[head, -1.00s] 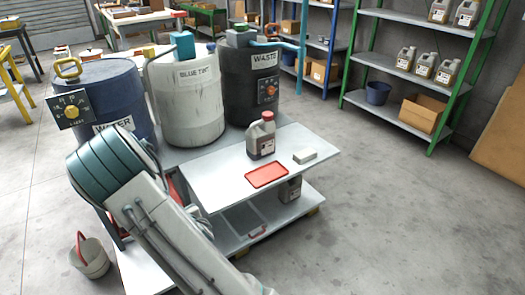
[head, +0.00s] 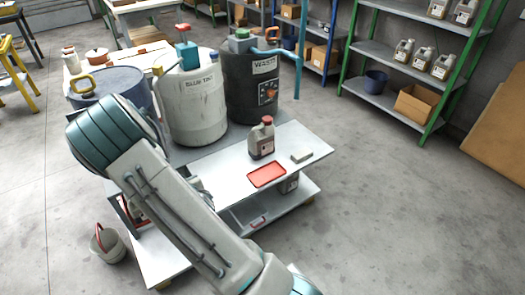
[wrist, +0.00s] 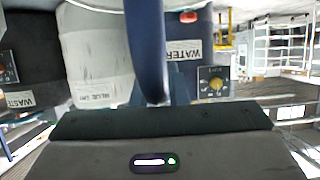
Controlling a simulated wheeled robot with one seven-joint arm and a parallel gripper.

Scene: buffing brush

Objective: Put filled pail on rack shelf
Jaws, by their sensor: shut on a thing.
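My gripper (wrist: 152,98) shows in the wrist view, shut on a dark blue curved band (wrist: 147,45) that looks like a pail's handle. The band rises out of the top of that view; the rest of the held thing and its contents cannot be made out. In the head view my arm covers the lower left middle, and the gripper is out of sight. A green-posted rack (head: 400,55) stands at the back right. A blue pail (head: 376,80) sits on its lower shelf (head: 388,101), left of an open cardboard box (head: 417,103).
A cart (head: 215,170) carries a blue drum (head: 85,97), a white drum (head: 192,115), a black waste drum (head: 245,80), a jug (head: 262,138) and a red tray (head: 267,174). A grey pail (head: 107,245) stands on the floor. The floor between cart and rack is clear.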

